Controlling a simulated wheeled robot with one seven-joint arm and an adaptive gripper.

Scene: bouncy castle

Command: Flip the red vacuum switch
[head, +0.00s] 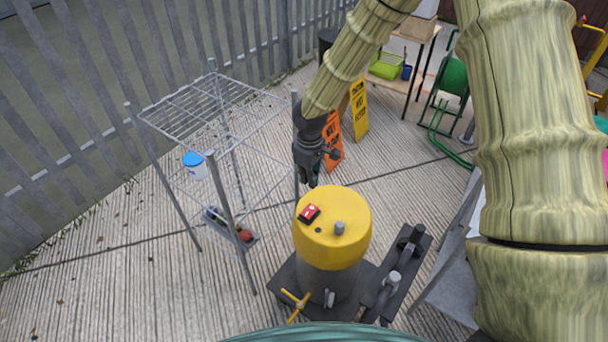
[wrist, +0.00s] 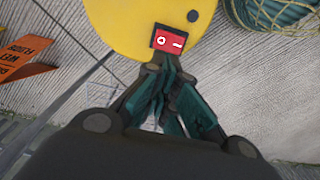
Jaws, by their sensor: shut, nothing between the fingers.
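The red vacuum switch (head: 309,213) is a red rocker in a dark frame on top of the yellow-topped vacuum (head: 338,254). In the wrist view the red rocker (wrist: 173,41) shows a white circle and a white bar. My gripper (head: 309,180) is above the back left of the yellow top, a little behind the switch. In the wrist view my gripper (wrist: 160,72) is shut and empty, with its fingertips right at the lower edge of the switch's frame. I cannot tell whether they touch it.
A wire rack (head: 215,100) holding a white tub with a blue lid (head: 195,165) stands left of the vacuum. Orange (head: 332,140) and yellow (head: 359,105) wet-floor signs stand behind. Concrete is clear at lower left.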

